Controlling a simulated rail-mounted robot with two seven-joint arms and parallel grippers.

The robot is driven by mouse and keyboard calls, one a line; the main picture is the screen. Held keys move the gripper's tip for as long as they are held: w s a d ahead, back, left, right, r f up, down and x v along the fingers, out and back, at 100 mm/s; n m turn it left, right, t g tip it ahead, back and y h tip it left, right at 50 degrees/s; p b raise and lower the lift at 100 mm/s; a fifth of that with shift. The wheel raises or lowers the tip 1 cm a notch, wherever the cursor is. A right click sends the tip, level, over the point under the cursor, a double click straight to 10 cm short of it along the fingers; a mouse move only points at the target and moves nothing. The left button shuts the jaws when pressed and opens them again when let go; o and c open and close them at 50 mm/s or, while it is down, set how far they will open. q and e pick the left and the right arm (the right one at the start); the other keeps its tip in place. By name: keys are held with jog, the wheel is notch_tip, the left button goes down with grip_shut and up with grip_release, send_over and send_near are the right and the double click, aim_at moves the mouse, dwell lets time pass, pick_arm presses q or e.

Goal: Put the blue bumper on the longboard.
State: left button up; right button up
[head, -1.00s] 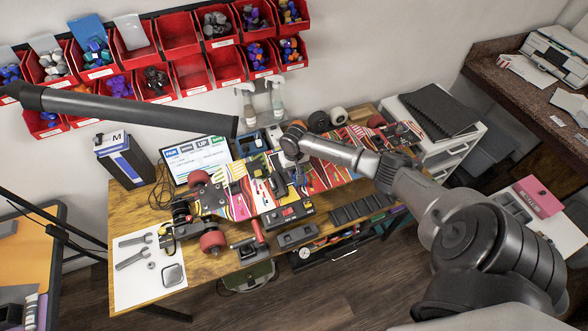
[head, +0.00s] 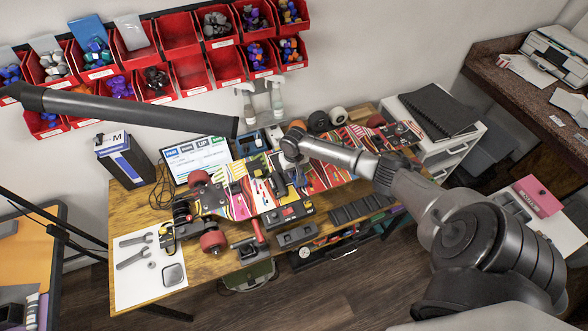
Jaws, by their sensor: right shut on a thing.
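The longboard (head: 240,206), with a bright striped deck, lies across the workbench, its red-wheeled truck (head: 182,212) at the left end. My right gripper (head: 299,181) points down over the middle of the board in the head view. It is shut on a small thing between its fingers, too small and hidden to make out. I cannot tell a separate blue bumper on the bench, nor whether the held thing touches the board. My left gripper is not in view.
Red wall bins (head: 178,35) hold small coloured parts, some blue. A monitor (head: 198,160) and a dark box (head: 125,160) stand at the back left. Wrenches lie on a white sheet (head: 130,285). Black trays (head: 362,208) line the front edge. A black bar (head: 130,107) crosses above the bench.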

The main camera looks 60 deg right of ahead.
dwell(0.5)
jog(key=shift+f, duration=0.3)
jog(key=o, duration=0.9)
jog(key=shift+c, duration=1.3)
